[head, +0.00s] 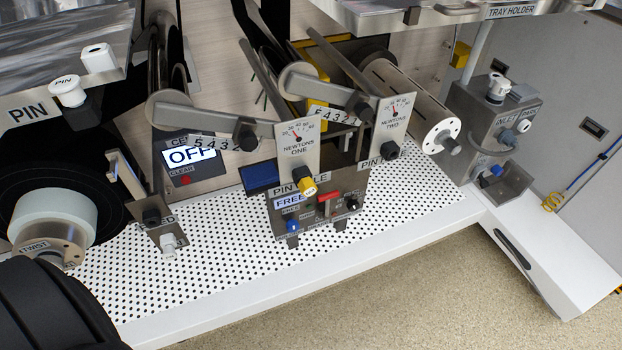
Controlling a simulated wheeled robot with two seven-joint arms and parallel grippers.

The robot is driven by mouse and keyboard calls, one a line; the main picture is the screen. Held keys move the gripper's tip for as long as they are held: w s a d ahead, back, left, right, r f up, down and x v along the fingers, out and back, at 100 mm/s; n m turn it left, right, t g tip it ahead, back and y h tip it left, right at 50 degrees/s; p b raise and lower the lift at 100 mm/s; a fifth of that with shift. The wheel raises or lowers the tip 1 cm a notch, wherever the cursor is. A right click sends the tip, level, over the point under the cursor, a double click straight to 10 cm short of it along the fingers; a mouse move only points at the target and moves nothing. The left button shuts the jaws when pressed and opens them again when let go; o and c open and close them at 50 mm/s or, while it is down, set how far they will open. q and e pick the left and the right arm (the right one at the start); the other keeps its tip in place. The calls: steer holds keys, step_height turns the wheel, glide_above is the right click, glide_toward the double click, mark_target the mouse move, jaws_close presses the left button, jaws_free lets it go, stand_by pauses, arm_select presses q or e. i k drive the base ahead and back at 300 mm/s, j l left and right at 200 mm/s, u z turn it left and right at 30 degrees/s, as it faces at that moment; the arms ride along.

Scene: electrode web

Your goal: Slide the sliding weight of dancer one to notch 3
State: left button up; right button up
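The arm of dancer one (183,123) runs rightward from a round grey hub to the NEWTONS ONE gauge plate (297,148). Its scale (209,143) shows 5, 4 and 3 from left to right. The sliding weight of dancer one, a dark block with a round black knob (245,138), sits to the right of the 3, near the gauge end. Its exact notch is hidden.
Dancer two's arm (320,90) with its own black-knobbed weight (363,111) and NEWTONS TWO plate (394,122) is close on the right. A control box (318,208) stands below. The white perforated deck (220,270) has free room in front.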

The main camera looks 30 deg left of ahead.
mark_target(244, 135)
steer(key=u, duration=0.4)
steer(key=j+u, duration=0.15)
steer(key=u, duration=0.7)
steer(key=k+l, duration=0.1)
steer(key=k, duration=0.15)
steer(key=z, duration=0.05)
